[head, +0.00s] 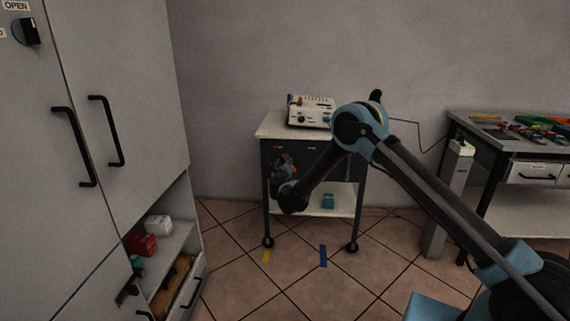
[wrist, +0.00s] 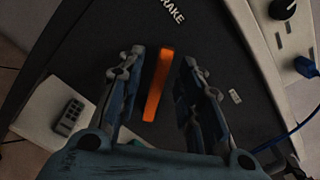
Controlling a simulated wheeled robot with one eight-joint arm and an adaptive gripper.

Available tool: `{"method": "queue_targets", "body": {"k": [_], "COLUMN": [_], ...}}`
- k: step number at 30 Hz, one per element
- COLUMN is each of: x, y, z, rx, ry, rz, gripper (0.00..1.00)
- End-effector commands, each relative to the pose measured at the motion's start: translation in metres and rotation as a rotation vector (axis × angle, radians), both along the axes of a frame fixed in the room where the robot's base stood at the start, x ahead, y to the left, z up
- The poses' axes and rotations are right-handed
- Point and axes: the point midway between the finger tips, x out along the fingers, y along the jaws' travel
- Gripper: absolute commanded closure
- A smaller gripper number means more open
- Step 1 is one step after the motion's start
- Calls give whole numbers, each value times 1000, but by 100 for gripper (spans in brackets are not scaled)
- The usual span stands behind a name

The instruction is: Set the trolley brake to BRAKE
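The trolley (head: 276,131) stands against the wall in the head view, with a pale top, a dark front panel and a pale lower shelf. In the wrist view, an orange brake lever (wrist: 158,85) lies against the dark panel (wrist: 215,45). White lettering, partly cut off and reading "RAKE" (wrist: 172,12), is just beyond the lever's upper end. My gripper (wrist: 162,60) is open, one finger on each side of the lever, with visible gaps to both. In the head view my gripper (head: 286,166) is in front of the trolley's panel, and my arm hides part of it.
A white device (head: 311,110) with knobs sits on the trolley top. A blue plug (wrist: 306,67) and cable show at the wrist view's right. A grey cabinet (head: 110,60) stands left, its lower drawer (head: 185,298) open. A workbench (head: 530,147) stands right. Tiled floor lies between.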

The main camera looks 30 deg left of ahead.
Motion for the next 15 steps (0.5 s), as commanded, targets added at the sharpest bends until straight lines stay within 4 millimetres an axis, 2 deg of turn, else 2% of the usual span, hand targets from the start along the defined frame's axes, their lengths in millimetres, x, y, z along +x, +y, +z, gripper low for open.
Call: {"method": "queue_targets", "body": {"k": [9, 15], "x": [-56, -80], "y": [-27, -38], "z": [-1, -1], "rx": [0, 0], "ry": [1, 1], "rz": [3, 3], "gripper": [67, 67]}}
